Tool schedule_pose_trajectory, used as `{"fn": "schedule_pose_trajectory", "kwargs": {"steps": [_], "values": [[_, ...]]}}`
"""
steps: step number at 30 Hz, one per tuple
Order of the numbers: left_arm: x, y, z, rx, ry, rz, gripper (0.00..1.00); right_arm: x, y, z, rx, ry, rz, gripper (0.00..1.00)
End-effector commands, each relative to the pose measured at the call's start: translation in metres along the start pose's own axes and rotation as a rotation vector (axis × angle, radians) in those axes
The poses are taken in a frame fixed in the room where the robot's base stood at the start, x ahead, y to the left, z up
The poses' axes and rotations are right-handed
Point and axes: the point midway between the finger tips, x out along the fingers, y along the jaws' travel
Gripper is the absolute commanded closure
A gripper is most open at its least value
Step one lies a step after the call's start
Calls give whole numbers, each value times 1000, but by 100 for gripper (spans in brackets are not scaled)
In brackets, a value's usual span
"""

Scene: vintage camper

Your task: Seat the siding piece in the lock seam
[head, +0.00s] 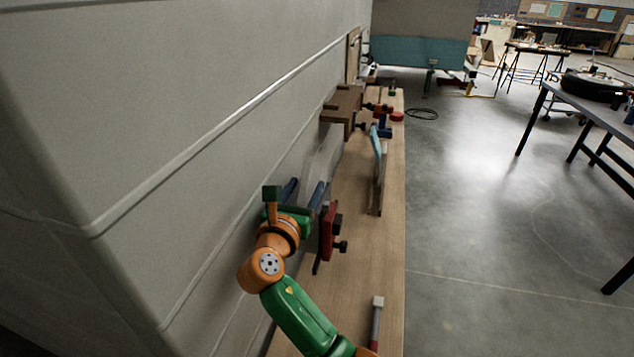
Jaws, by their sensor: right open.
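The pale camper wall (150,110) fills the left side, with a long raised seam (215,130) running along it; I cannot tell whether this is the lock seam. I cannot pick out the siding piece for certain; a thin upright piece, light blue at its top (377,143), stands on the bench and could be it. My right gripper (305,188), on a green and orange arm, is close to the wall above the near bench. Its two blue fingers are apart, and I see nothing held between them. My left gripper is out of view.
A narrow wooden bench (388,240) runs along the wall. It carries a red clamp-like tool (328,232) beside my gripper, a pale-headed tool (377,303), and small red and blue tools farther back. A brown block (346,103) sits against the wall. The concrete floor (470,210) right is mostly clear.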

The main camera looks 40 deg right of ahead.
Motion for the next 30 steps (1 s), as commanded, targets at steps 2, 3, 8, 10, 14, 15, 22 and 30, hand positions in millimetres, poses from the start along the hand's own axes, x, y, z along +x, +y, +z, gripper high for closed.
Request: {"fn": "schedule_pose_trajectory", "kwargs": {"steps": [2, 3, 8, 10, 14, 15, 22, 30], "values": [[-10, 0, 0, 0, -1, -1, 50, 14, -1, 8, -1, 0, -2, 42], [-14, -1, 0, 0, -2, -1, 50, 22, -2, 11, -1, -1, -3, 42], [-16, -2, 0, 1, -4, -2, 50, 49, -2, 9, 0, 1, -2, 42], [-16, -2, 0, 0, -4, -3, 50, 53, -2, 8, 2, 3, 0, 42], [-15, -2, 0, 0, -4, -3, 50, 53, -1, 7, 4, 3, 1, 42], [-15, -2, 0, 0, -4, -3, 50, 53, -1, 7, 4, 3, 1, 42], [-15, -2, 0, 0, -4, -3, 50, 52, -1, 7, 4, 3, 1, 100], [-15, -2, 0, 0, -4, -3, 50, 52, -1, 7, 4, 3, 1, 100]]}}
